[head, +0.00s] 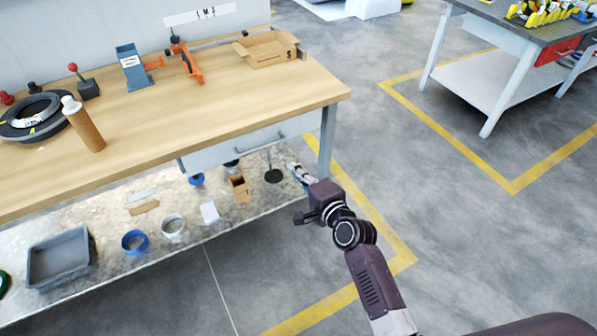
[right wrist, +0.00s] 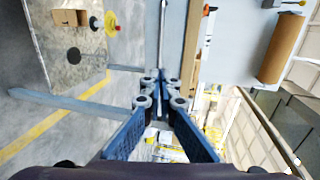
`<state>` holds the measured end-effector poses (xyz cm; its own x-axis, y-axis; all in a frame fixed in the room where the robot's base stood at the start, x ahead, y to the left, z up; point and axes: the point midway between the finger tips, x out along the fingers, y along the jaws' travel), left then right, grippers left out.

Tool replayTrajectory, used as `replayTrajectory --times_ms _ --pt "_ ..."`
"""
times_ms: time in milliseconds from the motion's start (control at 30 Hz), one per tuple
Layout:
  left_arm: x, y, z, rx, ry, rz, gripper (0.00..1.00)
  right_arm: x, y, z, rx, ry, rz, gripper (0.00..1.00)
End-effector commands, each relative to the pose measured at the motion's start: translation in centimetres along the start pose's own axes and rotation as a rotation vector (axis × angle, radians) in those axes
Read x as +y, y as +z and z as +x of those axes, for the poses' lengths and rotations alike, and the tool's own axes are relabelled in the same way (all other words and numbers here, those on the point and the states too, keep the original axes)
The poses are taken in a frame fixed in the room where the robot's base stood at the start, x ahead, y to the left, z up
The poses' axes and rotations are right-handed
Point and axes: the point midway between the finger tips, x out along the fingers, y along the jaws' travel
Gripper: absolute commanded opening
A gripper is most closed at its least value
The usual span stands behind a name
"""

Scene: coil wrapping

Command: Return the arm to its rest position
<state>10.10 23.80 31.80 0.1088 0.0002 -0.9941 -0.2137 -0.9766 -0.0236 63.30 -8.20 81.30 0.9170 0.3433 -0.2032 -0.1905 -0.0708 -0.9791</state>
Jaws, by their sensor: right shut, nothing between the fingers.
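My right arm reaches up from the lower right in the head view. Its gripper (head: 297,170) is in front of the workbench's right leg, below the tabletop edge. In the right wrist view the two blue fingers (right wrist: 160,76) come together with nothing between them. The drawer handle (right wrist: 163,30) shows beyond the fingertips there, but I cannot tell the gap. My left gripper is not in view.
The wooden workbench (head: 230,110) carries a brown roll (head: 86,130), a black coil (head: 35,117), an orange tool (head: 187,62) and an open cardboard box (head: 268,50). Its lower shelf holds a grey bin (head: 58,259) and rolls. Open floor (head: 450,215) lies right of the bench.

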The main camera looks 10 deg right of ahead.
Motion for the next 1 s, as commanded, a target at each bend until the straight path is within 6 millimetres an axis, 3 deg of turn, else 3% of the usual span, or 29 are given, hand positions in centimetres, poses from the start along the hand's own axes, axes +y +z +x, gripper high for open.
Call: replayTrajectory --times_ms 333,467,567,767,867,1000 --pt "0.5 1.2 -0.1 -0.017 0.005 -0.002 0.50 0.0 0.0 -1.5 0.000 0.001 -0.001 0.00" --pt "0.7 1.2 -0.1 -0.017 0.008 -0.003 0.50 2.2 0.0 -1.5 0.002 0.038 -0.032 0.00" --pt "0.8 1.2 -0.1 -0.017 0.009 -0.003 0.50 7.0 0.1 -1.8 0.000 0.123 -0.105 0.00" --pt "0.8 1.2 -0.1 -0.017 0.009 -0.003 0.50 21.6 0.7 -5.3 -0.049 0.377 -0.356 0.00" --pt "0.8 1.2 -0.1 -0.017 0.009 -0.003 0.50 28.6 1.2 -8.5 -0.103 0.502 -0.488 0.00" --pt "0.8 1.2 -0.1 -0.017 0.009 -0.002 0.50 37.8 1.9 -14.3 -0.210 0.665 -0.669 0.00"
